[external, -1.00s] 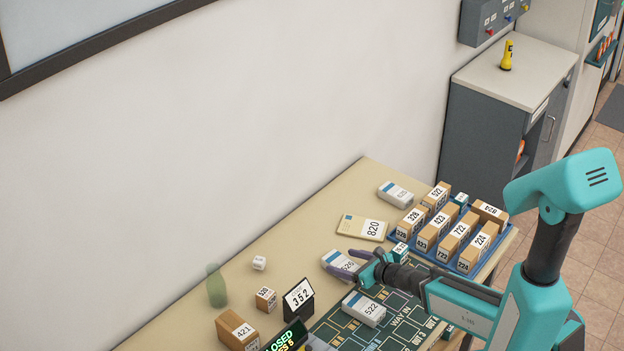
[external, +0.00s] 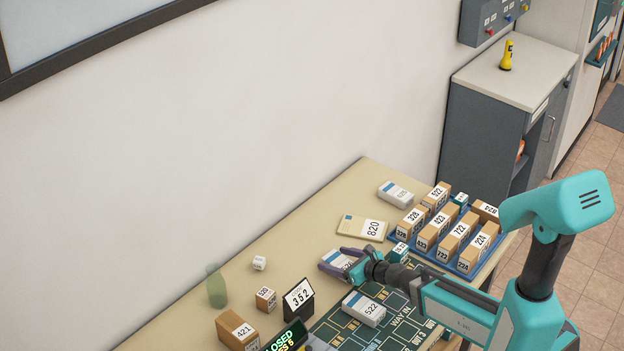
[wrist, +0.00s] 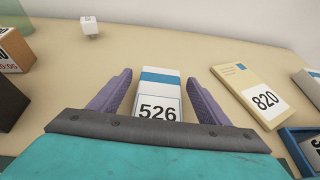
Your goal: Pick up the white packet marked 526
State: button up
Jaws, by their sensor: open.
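The white packet marked 526 (wrist: 158,95) has a blue band and lies on the table between my gripper's two purple fingers in the wrist view. It also shows in the external view (external: 337,261), partly hidden by the fingers. My gripper (external: 338,261) is open around the packet, with a finger on each side. In the wrist view the gripper (wrist: 158,92) shows a small gap between each finger and the packet.
A yellowish 820 envelope (external: 362,227) lies just beyond. A similar white packet 522 (external: 364,308) lies on the dark mat nearby. A blue tray (external: 466,271) of several boxes stands at right. The table behind the packet is clear.

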aim_at(335, 258)
jog(key=shift+w+a+f, duration=0.2)
jog(key=shift+w+a, duration=0.15)
dwell(0.5)
jog(key=c, duration=1.2)
jog(key=shift+r+p, duration=2.55)
jog(key=shift+r, duration=2.45)
